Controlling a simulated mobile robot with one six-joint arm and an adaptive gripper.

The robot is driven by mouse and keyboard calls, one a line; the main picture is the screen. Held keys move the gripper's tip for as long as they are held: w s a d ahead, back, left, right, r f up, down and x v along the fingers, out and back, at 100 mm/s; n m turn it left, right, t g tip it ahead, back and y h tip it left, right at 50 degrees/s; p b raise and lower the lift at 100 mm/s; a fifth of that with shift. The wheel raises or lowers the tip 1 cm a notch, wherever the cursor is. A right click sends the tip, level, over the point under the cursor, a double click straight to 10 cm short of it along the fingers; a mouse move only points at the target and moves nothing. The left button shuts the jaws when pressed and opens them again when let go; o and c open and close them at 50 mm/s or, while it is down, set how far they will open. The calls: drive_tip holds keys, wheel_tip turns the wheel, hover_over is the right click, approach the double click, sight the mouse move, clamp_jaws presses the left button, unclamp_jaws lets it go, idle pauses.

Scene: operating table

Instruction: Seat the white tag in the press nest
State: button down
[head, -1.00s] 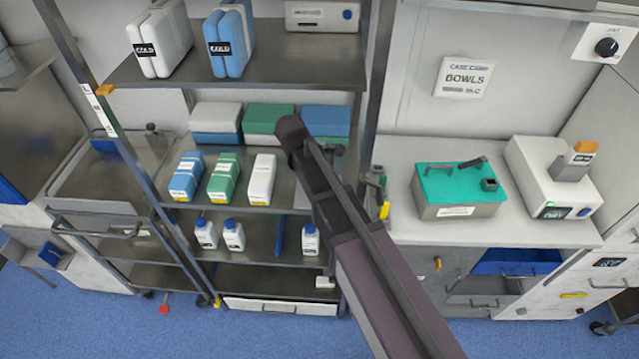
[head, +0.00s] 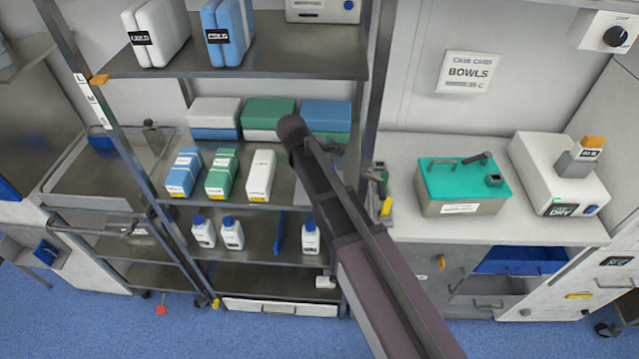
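My dark arm (head: 345,215) reaches up from the bottom centre of the head view and crosses in front of the shelf rack. Its rounded upper end (head: 291,130) shows before the middle shelves. I cannot make out gripper fingers there. I see no loose white tag that I can identify. No press nest can be clearly made out either. A white machine (head: 545,160) with a grey block and orange cap (head: 588,150) stands on the right counter, and its front label seems to read DRY.
The rack holds cold packs (head: 228,38), coloured cartons (head: 222,175) and white bottles (head: 232,235). A teal-topped box (head: 463,187) sits on the right counter (head: 430,230). A BOWLS sign (head: 469,73) hangs above it. Blue floor (head: 240,338) is open in front.

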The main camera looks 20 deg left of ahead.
drive_tip(key=shift+f, duration=0.3)
drive_tip(key=c, duration=0.7)
unclamp_jaws()
drive_tip(key=shift+o, duration=0.2)
drive_tip(key=shift+r, duration=0.1)
drive_tip(key=shift+p+v, duration=1.15)
drive_tip(key=shift+v, duration=0.1)
drive_tip(key=shift+p+v, duration=2.35)
drive_tip(key=shift+v, duration=0.25)
